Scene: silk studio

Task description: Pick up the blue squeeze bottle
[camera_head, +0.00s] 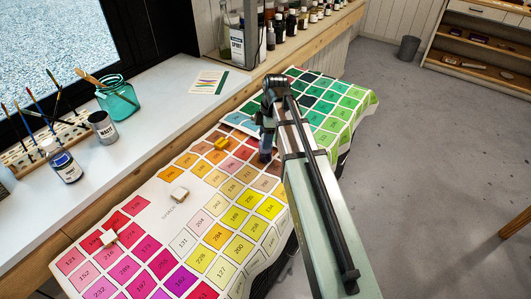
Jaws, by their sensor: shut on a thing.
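My gripper (267,127) is over the far part of the colour chart cloth (160,208), partly hidden by my arm. It is shut on the blue squeeze bottle (265,154), a small dark blue shape just below it. The bottle looks roughly upright. I cannot tell whether its base touches the cloth.
On the white sill at left stand a teal jar (118,100), a tin (102,127), a dark labelled bottle (65,166) and a brush rack. The floor at right is mostly clear.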

